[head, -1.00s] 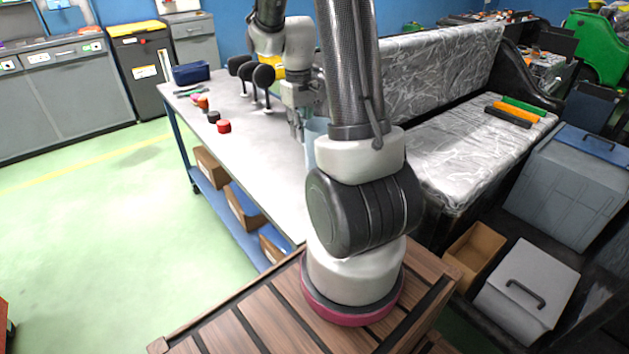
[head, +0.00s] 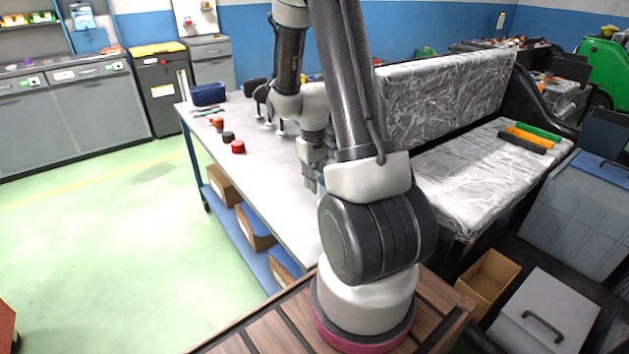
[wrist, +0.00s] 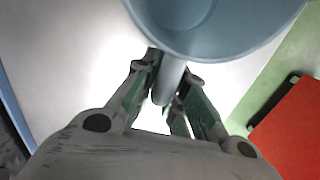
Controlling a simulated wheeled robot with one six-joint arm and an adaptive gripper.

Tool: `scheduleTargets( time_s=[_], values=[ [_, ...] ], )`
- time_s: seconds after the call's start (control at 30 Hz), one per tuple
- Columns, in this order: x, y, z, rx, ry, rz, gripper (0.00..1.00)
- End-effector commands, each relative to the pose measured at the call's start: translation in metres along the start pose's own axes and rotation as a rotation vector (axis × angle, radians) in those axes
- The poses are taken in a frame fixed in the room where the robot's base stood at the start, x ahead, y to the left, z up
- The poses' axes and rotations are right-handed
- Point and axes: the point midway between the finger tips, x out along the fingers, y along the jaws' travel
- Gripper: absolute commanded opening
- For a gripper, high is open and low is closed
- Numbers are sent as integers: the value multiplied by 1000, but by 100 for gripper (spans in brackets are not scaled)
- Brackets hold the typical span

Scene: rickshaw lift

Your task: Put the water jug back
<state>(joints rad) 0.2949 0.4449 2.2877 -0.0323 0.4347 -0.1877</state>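The water jug is light blue and round. In the wrist view its wall (wrist: 255,35) fills the top edge, seen from above, with its handle (wrist: 168,82) pointing down the picture. My gripper (wrist: 169,75) has its two fingers close in on both sides of the handle, and they look shut on it. In the head view my gripper (head: 314,170) is over the right side of the work table, and only a sliver of the jug (head: 320,186) shows behind my arm. Whether the jug rests on the table or is lifted cannot be told.
The grey table (head: 265,178) holds a red cup-like item (head: 238,147), a dark blue case (head: 208,94) and black round-headed items (head: 262,92). A wrapped bench (head: 460,185) stands to the right. Green floor on the left is clear. A red thing (wrist: 292,130) shows in the wrist view.

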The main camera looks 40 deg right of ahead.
Motion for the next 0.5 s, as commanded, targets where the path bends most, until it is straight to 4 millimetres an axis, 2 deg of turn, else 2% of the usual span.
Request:
scheduleTargets(
  time_s=[0.03,0.1,0.13,0.5],
  values=[
    [0,0,0,0,0,0,20],
    [0,0,0,0,0,0,33],
    [0,0,0,0,0,0,34],
    [-6,0,0,0,1,0,34]
  ],
)
